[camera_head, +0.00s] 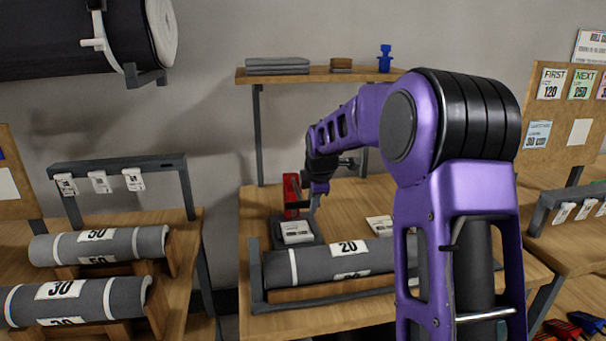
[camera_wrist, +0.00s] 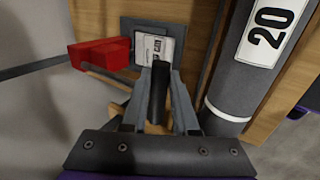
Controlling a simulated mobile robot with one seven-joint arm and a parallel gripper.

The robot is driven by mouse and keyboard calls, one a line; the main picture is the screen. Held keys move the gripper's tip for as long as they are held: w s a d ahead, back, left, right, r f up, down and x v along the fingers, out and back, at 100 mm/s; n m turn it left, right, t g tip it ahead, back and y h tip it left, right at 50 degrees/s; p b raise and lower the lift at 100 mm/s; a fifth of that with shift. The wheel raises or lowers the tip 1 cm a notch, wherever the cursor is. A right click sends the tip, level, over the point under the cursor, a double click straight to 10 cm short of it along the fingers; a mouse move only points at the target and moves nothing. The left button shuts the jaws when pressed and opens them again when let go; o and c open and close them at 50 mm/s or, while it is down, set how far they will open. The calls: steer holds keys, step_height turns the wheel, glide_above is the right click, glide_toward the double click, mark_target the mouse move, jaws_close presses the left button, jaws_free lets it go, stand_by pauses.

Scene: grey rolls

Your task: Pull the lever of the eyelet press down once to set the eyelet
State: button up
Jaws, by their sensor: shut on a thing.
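The eyelet press has a red body (camera_head: 291,190) and a dark base (camera_head: 307,235) on the wooden table, behind the grey roll. In the wrist view its red body (camera_wrist: 100,54) is at upper left. A pale tag (camera_wrist: 155,48) with print lies on its base; it also shows in the head view (camera_head: 296,230). My gripper (camera_wrist: 160,100) is shut on the black lever handle (camera_wrist: 158,88), which stands between the two fingers. In the head view my gripper (camera_head: 316,199) is just right of the red body. The eyelet itself cannot be made out.
A grey roll marked 20 (camera_head: 330,262) lies in a cradle along the table's front, close to the press. Another tag (camera_head: 380,225) lies to the right behind it. Rolls (camera_head: 100,245) fill the left table.

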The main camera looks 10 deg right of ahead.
steer(key=shift+f, duration=0.35)
